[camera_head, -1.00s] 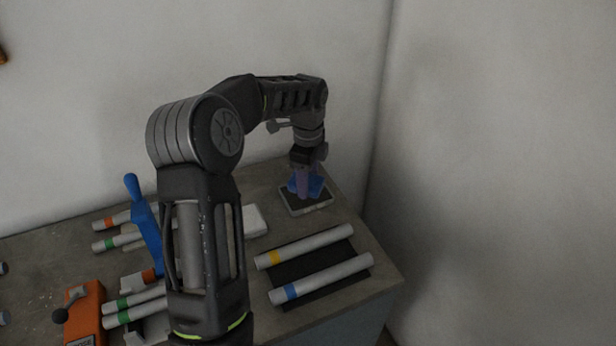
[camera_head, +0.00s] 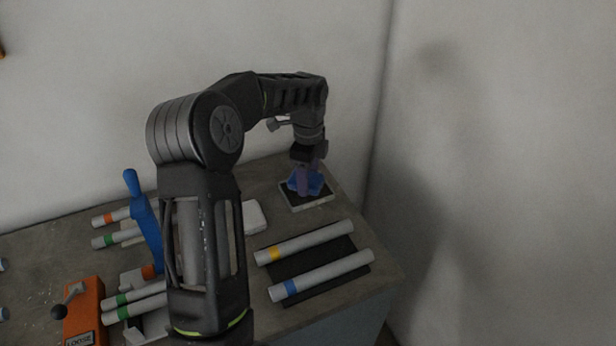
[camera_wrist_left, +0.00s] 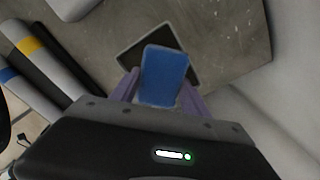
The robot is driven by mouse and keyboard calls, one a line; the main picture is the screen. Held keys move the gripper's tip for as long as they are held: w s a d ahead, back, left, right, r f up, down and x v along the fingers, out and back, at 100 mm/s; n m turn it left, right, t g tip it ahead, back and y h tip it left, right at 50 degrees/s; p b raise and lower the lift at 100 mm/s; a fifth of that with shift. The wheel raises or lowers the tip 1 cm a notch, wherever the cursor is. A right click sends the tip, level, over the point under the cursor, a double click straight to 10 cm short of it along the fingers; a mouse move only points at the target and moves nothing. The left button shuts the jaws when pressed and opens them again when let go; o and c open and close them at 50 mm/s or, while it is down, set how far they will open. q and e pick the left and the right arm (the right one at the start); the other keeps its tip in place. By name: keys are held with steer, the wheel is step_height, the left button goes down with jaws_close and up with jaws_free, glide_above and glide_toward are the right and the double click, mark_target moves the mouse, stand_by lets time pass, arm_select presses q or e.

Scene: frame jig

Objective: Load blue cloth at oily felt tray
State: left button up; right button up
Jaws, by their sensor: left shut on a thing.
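The blue cloth (camera_head: 306,183) is in my left gripper (camera_head: 308,186), whose purple fingers are shut on it. In the left wrist view the cloth (camera_wrist_left: 164,76) is a blue rectangle between the fingertips (camera_wrist_left: 160,88). The oily felt tray (camera_head: 319,202) is a shallow tray with a dark inside and a light rim, near the far right corner of the bench. The cloth is over the tray. I cannot tell whether it touches the felt. The tray (camera_wrist_left: 140,42) shows behind the cloth in the left wrist view. My right gripper is not in view.
Two grey tubes, one with a yellow band (camera_head: 310,241) and one with a blue band (camera_head: 325,275), lie on a dark mat. A white block (camera_head: 255,217) sits left of the tray. A blue-handled clamp (camera_head: 148,225), several banded tubes and an orange box (camera_head: 86,312) are at left.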

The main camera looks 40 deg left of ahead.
arm_select(q)
steer(key=shift+f, duration=0.45)
steer(key=shift+f, duration=0.1)
stand_by(1.4)
step_height(320, 180, up, 5)
steer(key=p, duration=0.3)
steer(key=shift+f, duration=0.1)
steer(key=shift+r+p, duration=0.45)
steer(key=shift+r, duration=0.75)
